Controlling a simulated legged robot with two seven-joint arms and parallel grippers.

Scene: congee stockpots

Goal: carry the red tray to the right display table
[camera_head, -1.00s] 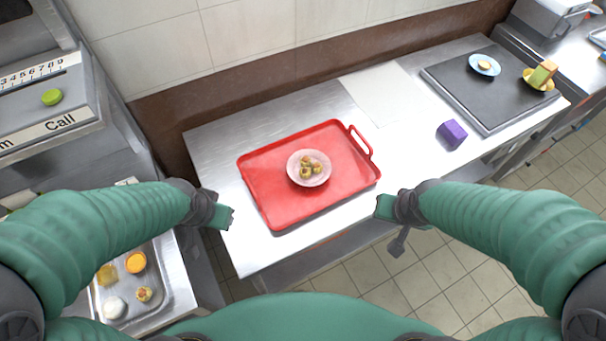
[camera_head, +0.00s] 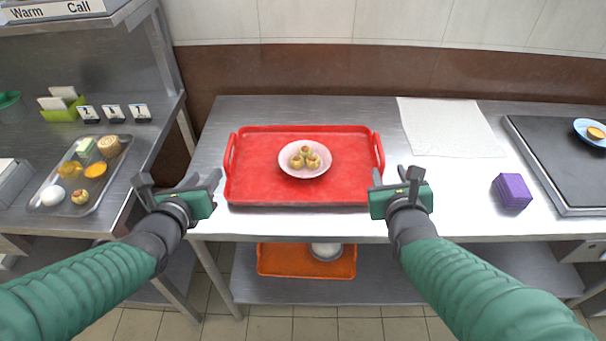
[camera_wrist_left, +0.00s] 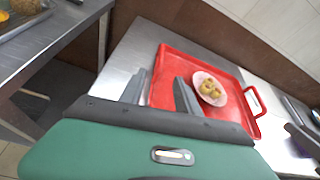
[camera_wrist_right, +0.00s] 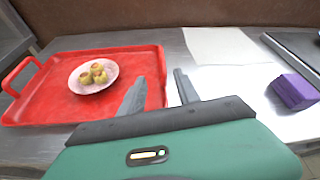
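The red tray (camera_head: 255,180) lies flat on the steel table, with a raised handle at its left and right ends. A pale plate (camera_head: 305,170) with several small round pastries stands on it. My left gripper (camera_head: 182,184) is open and empty, just off the tray's left end near its front corner. Its spread fingers show in the left wrist view (camera_wrist_left: 160,90). My right gripper (camera_head: 398,177) is open and empty, just off the tray's right end. Its spread fingers show in the right wrist view (camera_wrist_right: 158,88). Neither gripper visibly touches the tray.
A purple block (camera_head: 512,191) and a dark slab (camera_head: 555,160) lie to the right on the table. A white sheet (camera_head: 450,127) lies behind. A food tray (camera_head: 98,187) is on the left counter. An orange tray (camera_head: 290,262) sits on the lower shelf.

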